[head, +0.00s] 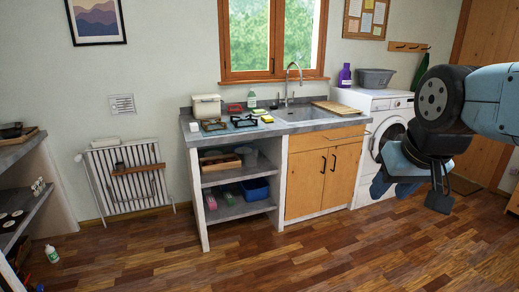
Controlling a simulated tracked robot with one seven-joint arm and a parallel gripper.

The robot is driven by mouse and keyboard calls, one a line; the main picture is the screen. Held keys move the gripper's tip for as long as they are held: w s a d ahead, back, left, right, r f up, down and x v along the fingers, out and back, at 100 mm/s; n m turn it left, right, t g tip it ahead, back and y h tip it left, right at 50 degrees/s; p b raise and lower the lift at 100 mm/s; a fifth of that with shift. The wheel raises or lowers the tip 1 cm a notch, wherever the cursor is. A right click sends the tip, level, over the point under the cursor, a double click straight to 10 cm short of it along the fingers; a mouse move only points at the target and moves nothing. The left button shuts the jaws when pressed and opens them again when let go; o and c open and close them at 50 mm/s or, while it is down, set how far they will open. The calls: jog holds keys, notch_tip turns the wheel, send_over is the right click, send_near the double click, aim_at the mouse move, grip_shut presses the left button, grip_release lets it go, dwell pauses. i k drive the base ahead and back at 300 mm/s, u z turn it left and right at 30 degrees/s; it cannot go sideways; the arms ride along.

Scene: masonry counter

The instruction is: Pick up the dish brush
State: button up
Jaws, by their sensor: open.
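I cannot pick out the dish brush with certainty. Several small items lie close together on the grey counter (310,124) left of the sink (300,113), too small to tell apart. Among them are dark frame-like objects (244,121), a red item (234,108) and a yellowish block (267,119). My gripper (415,192) is at the right of the head view, hanging in the air in front of the washing machine, well apart from the counter. It is open, and nothing shows between its fingers.
A cream box (206,106) and a pale bottle with green (252,101) stand on the counter. A wooden board (337,107) lies right of the sink. The washing machine (378,105) carries a grey basin (375,78) and a purple bottle (345,76). The wooden floor (300,250) ahead is clear.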

aim_at(236, 111)
jog(key=u, duration=0.05)
jog(key=i, duration=2.25)
jog(key=u, duration=0.45)
jog(key=i, duration=1.4)
jog(key=u, duration=0.25)
